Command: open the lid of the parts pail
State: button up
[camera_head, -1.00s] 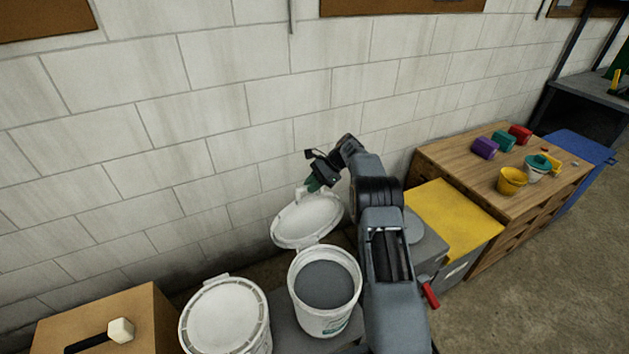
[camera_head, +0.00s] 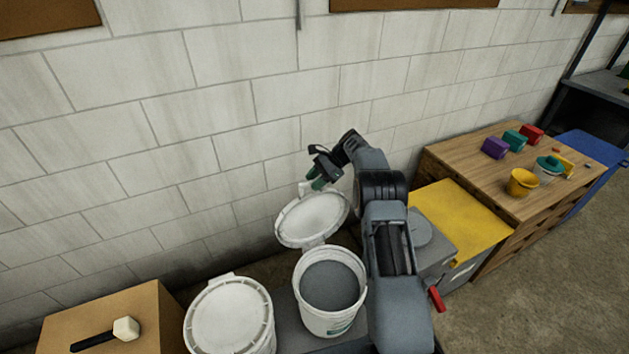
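An open white pail (camera_head: 329,318) stands on a dark surface at the bottom middle, its inside showing grey. Its white lid (camera_head: 312,220) is tilted up and back behind the pail, toward the wall, and joins the pail at the rear rim. My gripper (camera_head: 317,184) is at the lid's raised upper edge, at a small tab there. The fingers are small and partly dark, so I cannot tell whether they touch or grip the tab. A second white pail (camera_head: 230,318) with its lid closed stands to the left.
A cardboard box (camera_head: 70,324) with a mallet (camera_head: 124,329) on it is at the lower left. To the right are a yellow-topped box (camera_head: 455,214) and a wooden cabinet (camera_head: 455,165) holding cups and coloured blocks. A block wall (camera_head: 180,120) stands close behind the lid.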

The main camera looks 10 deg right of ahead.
jog(key=shift+d+r, duration=0.3)
jog(key=shift+d, duration=0.1)
jog(key=p+v, duration=0.7)
jog(key=v, duration=0.5)
jog(key=shift+s+d+r, duration=0.1)
jog(key=shift+d+r, duration=0.05)
jog(key=shift+r, duration=0.25)
jog(key=shift+d, duration=0.1)
